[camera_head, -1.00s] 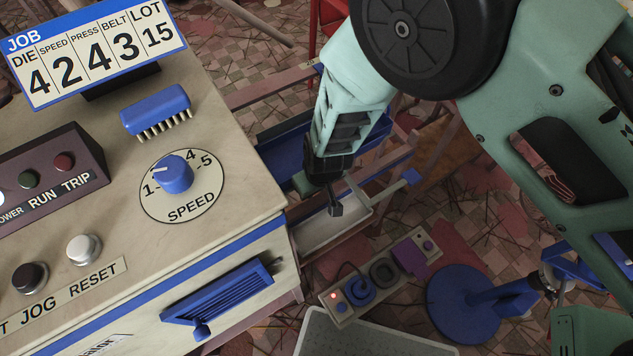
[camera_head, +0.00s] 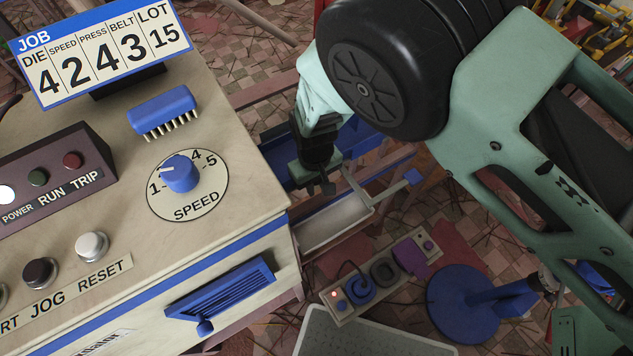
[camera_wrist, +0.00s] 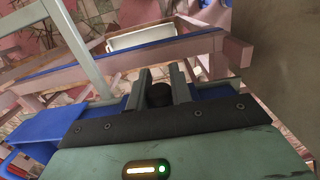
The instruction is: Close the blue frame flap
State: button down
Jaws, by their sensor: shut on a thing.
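The blue frame flap looks to be the blue panel (camera_head: 357,140) behind my gripper in the head view, on the wooden frame beside the console; my wrist hides much of it. In the wrist view, blue panel parts (camera_wrist: 48,132) show left and right of the jaws. My gripper (camera_head: 322,186) is low over the frame, right of the console. In the wrist view my gripper (camera_wrist: 158,88) has its two fingers around a dark round knob (camera_wrist: 159,96), shut on it. How the knob joins the panel is hidden.
The console (camera_head: 110,160) with its speed dial (camera_head: 181,174) stands close on the left. A pale tray (camera_head: 335,222) lies in the frame below my gripper. A control strip (camera_head: 362,287) and blue round base (camera_head: 468,303) lie lower right.

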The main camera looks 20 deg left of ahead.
jog(key=c, duration=1.3)
grip_release()
jog(key=r, duration=0.5)
jog(key=r+b, duration=0.1)
jog(key=r, duration=0.5)
jog(key=r+b, duration=0.1)
jog(key=r, duration=0.5)
jog(key=shift+w+a+r, duration=0.15)
jog(key=shift+w+a, duration=0.15)
jog(key=shift+a, duration=0.1)
